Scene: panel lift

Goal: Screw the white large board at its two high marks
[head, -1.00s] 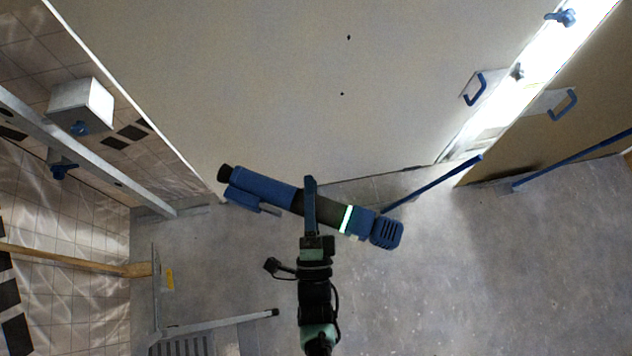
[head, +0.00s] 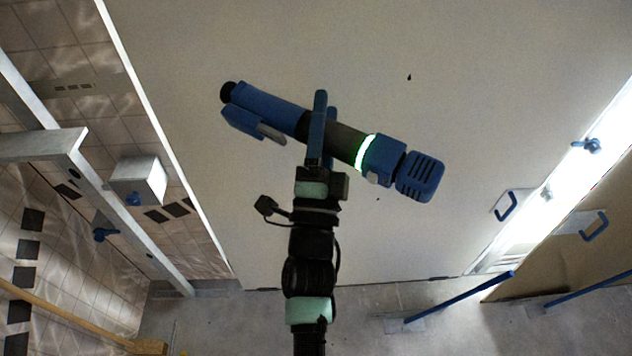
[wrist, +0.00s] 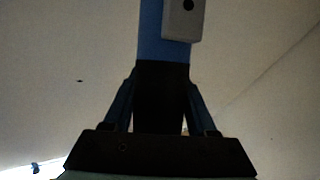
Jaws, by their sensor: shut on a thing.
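The white large board (head: 480,110) stands upright and fills the middle of the head view. Two small dark marks show on it, an upper one (head: 409,77) and a lower one (head: 378,199); one dark mark also shows in the wrist view (wrist: 80,80). My gripper (head: 318,128) is shut on a blue and black screwdriving tool (head: 268,108) with a glowing green-white ring. The tool lies across the board in the picture, its black nose at upper left and its vented end at lower right. I cannot tell its distance from the board.
At left are a metal frame (head: 85,165), a white box (head: 138,181) and a tiled wall. At right, a bright gap separates the board from a brown panel (head: 560,255). Blue handles and blue slanted props (head: 460,297) stand there. Grey floor shows below the board.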

